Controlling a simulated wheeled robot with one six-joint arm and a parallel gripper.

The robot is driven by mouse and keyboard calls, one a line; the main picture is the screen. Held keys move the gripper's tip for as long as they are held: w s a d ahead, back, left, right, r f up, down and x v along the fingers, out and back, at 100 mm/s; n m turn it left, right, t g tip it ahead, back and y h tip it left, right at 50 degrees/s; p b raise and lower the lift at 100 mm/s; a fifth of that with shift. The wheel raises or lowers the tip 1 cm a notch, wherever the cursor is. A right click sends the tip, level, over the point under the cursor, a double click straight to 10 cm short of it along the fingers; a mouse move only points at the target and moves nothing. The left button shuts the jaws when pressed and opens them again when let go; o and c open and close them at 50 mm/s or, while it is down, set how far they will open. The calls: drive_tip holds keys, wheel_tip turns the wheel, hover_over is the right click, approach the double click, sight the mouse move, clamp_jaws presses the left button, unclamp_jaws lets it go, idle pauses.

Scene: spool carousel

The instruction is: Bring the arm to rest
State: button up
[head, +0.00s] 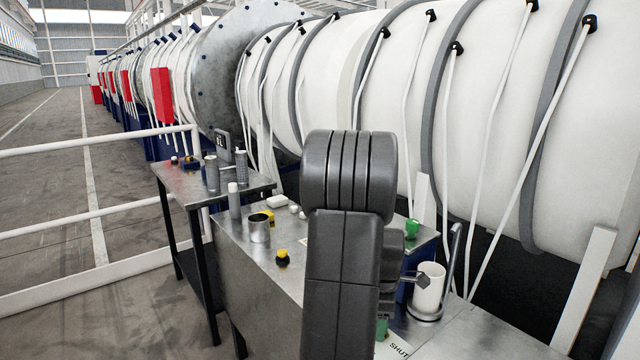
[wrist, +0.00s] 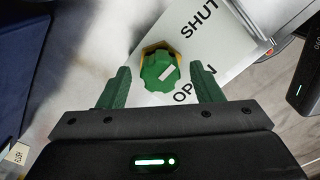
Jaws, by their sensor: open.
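My gripper (wrist: 160,69) is open in the wrist view, its two green fingers spread wide. A green knob (wrist: 158,72) with a white pointer mark and a yellowish base shows between the fingertips, with a gap on each side. It sits on a plate (wrist: 225,35) lettered SHUT and OPEN. I cannot tell how high the fingers are above it. In the head view my dark arm stands over the bench and hides most of the gripper. A small green patch shows low beside the arm, finger or knob unclear.
A side table (head: 190,185) holds several bottles. A white railing (head: 95,213) runs left; large white cylinders stand behind.

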drive_tip(key=shift+r, duration=0.1)
wheel_tip(320, 180, up, 13)
wheel_tip(320, 180, down, 14)
drive_tip(key=shift+r, duration=0.15)
drive_tip(key=shift+r+m, duration=0.2)
drive_tip(key=shift+m, duration=1)
drive_tip(key=m, duration=1.1)
drive_tip(key=shift+m+b, duration=0.35)
drive_tip(key=shift+m, duration=1.95)
drive_tip(key=shift+r, duration=0.1)
